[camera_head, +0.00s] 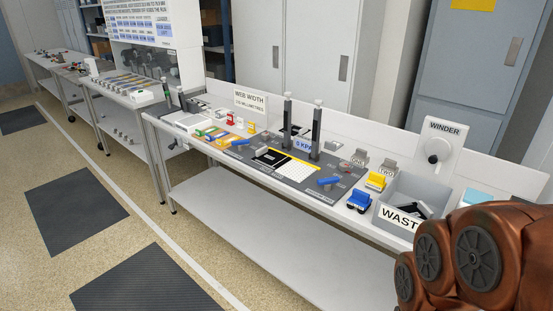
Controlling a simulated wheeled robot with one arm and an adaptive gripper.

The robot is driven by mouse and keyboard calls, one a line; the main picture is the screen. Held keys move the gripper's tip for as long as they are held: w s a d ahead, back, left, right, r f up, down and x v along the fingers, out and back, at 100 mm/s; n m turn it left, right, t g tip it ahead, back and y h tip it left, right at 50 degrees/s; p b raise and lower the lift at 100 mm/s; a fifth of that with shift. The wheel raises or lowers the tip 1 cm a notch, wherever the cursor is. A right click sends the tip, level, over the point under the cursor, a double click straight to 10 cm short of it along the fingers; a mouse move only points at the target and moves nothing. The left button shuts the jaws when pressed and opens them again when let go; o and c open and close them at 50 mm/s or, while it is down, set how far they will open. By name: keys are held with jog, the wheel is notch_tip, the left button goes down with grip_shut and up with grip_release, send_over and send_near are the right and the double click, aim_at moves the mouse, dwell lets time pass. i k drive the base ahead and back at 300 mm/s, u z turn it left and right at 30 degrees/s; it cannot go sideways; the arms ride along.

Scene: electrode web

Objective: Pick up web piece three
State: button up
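No piece in view carries a legible mark naming it web piece three, so I cannot tell which it is. On the grey work plate (218,152) of the near bench lie a black sheet (268,158) and a white gridded sheet (298,171), side by side with yellow edging. Small colored items sit at the plate's left end, too small to identify. My copper-colored arm links fill the lower right corner. My gripper is not in view.
Two dark posts (316,130) rise behind the sheets. Blue handles (328,181) flank them. A yellow block (376,181), a blue block (358,202) and a grey WASTE bin (440,194) stand at right, before the WINDER panel (438,150). Open floor with dark mats (70,207) lies at left.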

aim_at(272, 160)
jog(key=z, duration=0.15)
jog(key=k, duration=0.4)
jog(key=u, duration=1.4)
jog(key=i, duration=1.05)
jog(key=u, duration=0.35)
jog(key=i, duration=1.15)
jog(key=z, duration=1.05)
jog(key=i, duration=0.5)
jog(key=z, duration=0.5)
